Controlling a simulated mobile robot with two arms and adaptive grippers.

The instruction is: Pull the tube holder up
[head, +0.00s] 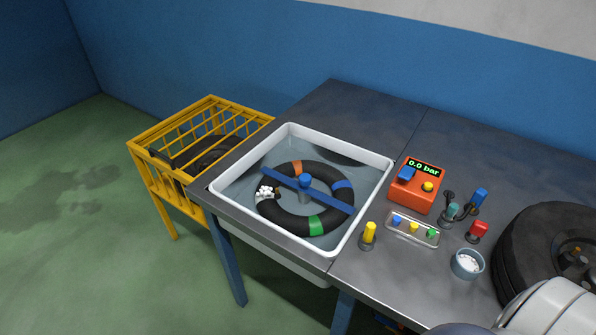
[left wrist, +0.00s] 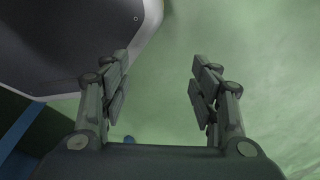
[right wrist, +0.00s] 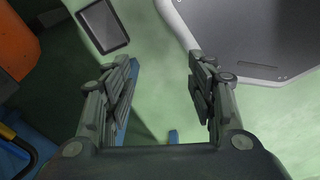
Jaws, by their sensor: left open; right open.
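The tube holder is a blue bar (head: 283,179) with a round blue knob (head: 305,182) at its middle. It lies across a black inner tube (head: 266,211) in the water of a white basin (head: 378,158). The tube has orange, blue and green bands, and a cluster of white bubbles sits at its left side. My left gripper (left wrist: 160,85) is open and empty in the left wrist view, above the green floor. My right gripper (right wrist: 162,80) is open and empty in the right wrist view. Neither gripper shows in the head view, and the holder shows in neither wrist view.
A yellow crate (head: 152,178) stands left of the grey table (head: 345,101). Right of the basin are an orange pressure box (head: 412,199) reading 0.0 bar, a small tray (head: 397,234), several coloured tools, a cup (head: 467,264) and a black tyre (head: 520,240).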

